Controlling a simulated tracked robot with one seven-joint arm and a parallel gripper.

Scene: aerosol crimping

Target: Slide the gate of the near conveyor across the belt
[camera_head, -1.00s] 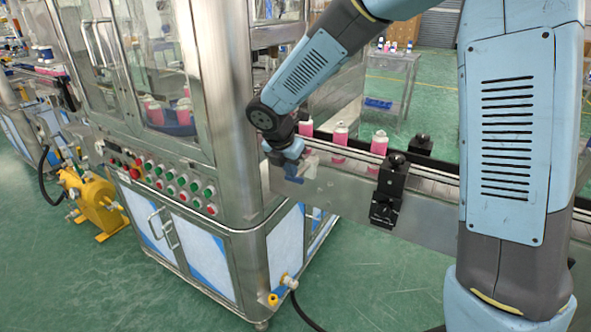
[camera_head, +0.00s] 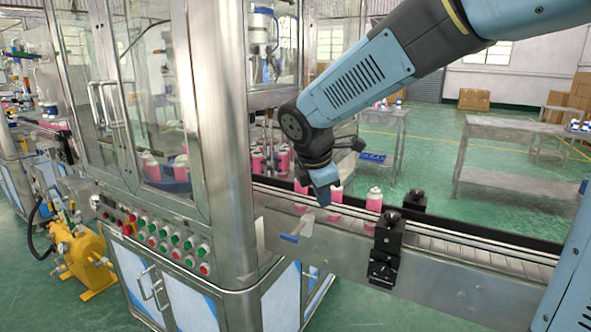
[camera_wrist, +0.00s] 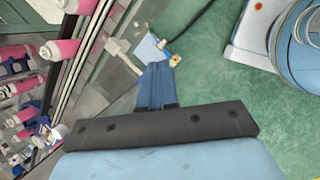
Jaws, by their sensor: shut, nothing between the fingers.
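The gate of the near conveyor is a small pale plate (camera_head: 305,223) with a blue handle (camera_head: 289,238). It sits at the near side of the belt, by the machine's corner post, and its plate sticks out over the conveyor's side wall. My gripper (camera_head: 323,196) points down above the belt, up and to the right of the gate and apart from it. In the wrist view its blue fingers (camera_wrist: 156,84) are together with nothing between them.
Pink bottles (camera_head: 373,200) stand on the near conveyor (camera_head: 470,247). A black sensor block (camera_head: 387,250) is mounted on its near side, with another black unit (camera_head: 413,201) on the far side. The machine cabinet (camera_head: 200,290) with push buttons stands at left. Green floor is open in front.

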